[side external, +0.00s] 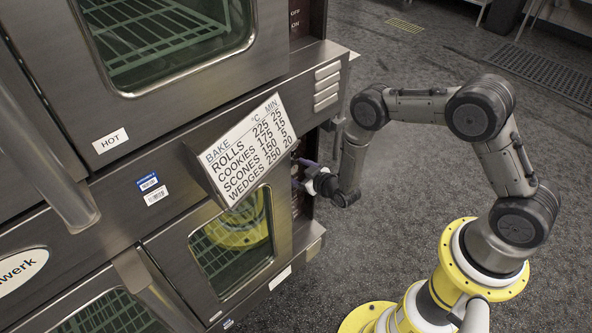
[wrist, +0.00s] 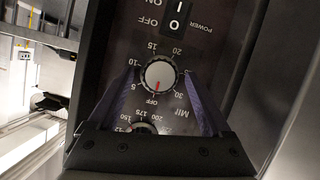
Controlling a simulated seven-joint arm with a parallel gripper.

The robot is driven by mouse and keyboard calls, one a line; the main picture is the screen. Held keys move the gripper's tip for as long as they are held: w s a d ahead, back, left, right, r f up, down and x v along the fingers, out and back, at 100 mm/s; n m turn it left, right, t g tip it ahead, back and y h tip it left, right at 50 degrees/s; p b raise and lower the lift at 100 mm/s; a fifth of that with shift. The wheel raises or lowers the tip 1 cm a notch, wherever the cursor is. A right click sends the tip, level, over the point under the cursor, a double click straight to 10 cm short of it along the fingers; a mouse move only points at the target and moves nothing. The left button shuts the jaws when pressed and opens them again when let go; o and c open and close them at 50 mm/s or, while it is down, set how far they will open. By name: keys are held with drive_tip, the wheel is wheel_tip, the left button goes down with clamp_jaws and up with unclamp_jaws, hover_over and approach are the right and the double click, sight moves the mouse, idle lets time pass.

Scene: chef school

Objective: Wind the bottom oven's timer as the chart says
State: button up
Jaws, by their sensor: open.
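The timer knob (wrist: 159,75) is a grey dial with a red pointer at OFF; minute marks ring it, and the panel appears upside down in the wrist view. My gripper (wrist: 160,78) is open, its purple fingers on either side of the knob; contact cannot be told. In the side view my gripper (side external: 309,172) reaches the bottom oven's (side external: 215,285) control panel, and the chart hides part of that panel. The chart (side external: 245,150) lists rolls 225/25, cookies 175/15, scones 150/5, wedges 250/20. The temperature knob (wrist: 145,128) is partly hidden by my gripper; its setting is unclear.
A power switch (wrist: 175,16) sits beyond the timer on the same panel. The top oven (side external: 160,45), labelled HOT, is above. The chart board juts out close beside my gripper. The dark floor (side external: 415,150) to the right is clear around my arm.

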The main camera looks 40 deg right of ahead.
drive_tip(key=shift+w, duration=0.1)
clamp_jaws()
idle(0.4)
drive_tip(key=shift+d+m, duration=0.1)
drive_tip(key=shift+m, duration=0.2)
drive_tip(key=m+y, duration=0.2)
drive_tip(key=shift+d+m, duration=0.15)
drive_tip(key=shift+m, duration=0.15)
drive_tip(key=m+y, duration=0.2)
drive_tip(key=m, duration=0.1)
drive_tip(key=shift+d+f+y, duration=0.1)
drive_tip(key=shift+y, duration=0.2)
drive_tip(key=shift+m+t, duration=0.3)
drive_tip(key=shift+m, duration=0.1)
unclamp_jaws()
